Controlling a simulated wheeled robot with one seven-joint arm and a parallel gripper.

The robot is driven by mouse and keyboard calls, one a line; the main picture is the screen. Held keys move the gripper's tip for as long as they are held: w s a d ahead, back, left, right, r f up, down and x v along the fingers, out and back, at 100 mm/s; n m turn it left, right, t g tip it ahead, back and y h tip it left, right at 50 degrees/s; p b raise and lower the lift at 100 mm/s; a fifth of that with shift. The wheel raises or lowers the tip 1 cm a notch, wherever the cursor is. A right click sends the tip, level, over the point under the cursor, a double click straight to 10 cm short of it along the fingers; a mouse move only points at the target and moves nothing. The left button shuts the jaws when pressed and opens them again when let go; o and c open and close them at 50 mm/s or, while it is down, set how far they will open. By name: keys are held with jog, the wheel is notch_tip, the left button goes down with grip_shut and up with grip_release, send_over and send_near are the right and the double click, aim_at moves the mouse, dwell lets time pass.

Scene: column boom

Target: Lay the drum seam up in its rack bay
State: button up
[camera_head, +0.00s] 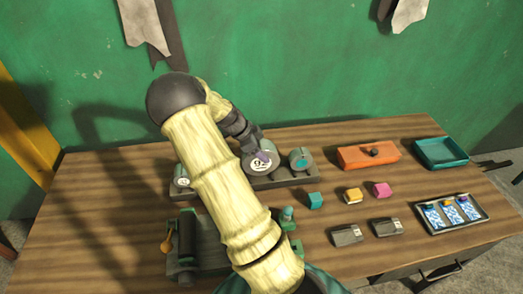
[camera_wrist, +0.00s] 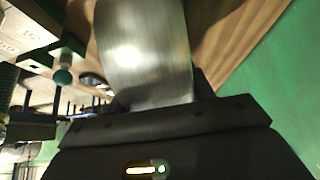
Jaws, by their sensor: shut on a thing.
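The drum (camera_head: 257,163) is a grey cylinder with a pale end face marked with a dark number that looks like 92. It is at the middle of the dark rack (camera_head: 285,182), low in or just over a bay; I cannot tell whether it touches. My gripper (camera_head: 253,146) is shut on it from above. In the wrist view the drum (camera_wrist: 145,45) is a smooth, shiny metal surface beyond the dark gripper body. I cannot make out its seam. Another drum (camera_head: 181,176) lies at the rack's left, partly behind my arm, and a teal-centred one (camera_head: 301,159) at its right.
An orange case (camera_head: 368,156) and a teal tray (camera_head: 440,153) stand at the back right. Small blocks (camera_head: 315,200), grey boxes (camera_head: 346,235) and a tray of patterned cards (camera_head: 433,217) lie in front of them. A dark roller device (camera_head: 187,245) stands front left. The left tabletop is clear.

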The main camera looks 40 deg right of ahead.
jog(key=shift+f+b, duration=0.45)
jog(key=shift+f, duration=0.2)
jog(key=o, duration=1.4)
jog(key=shift+c, duration=0.2)
jog(key=b+v, duration=0.2)
jog(key=v, duration=1.5)
jog(key=shift+r+b, duration=0.15)
jog(key=shift+b, duration=0.15)
jog(key=shift+w+a, duration=0.1)
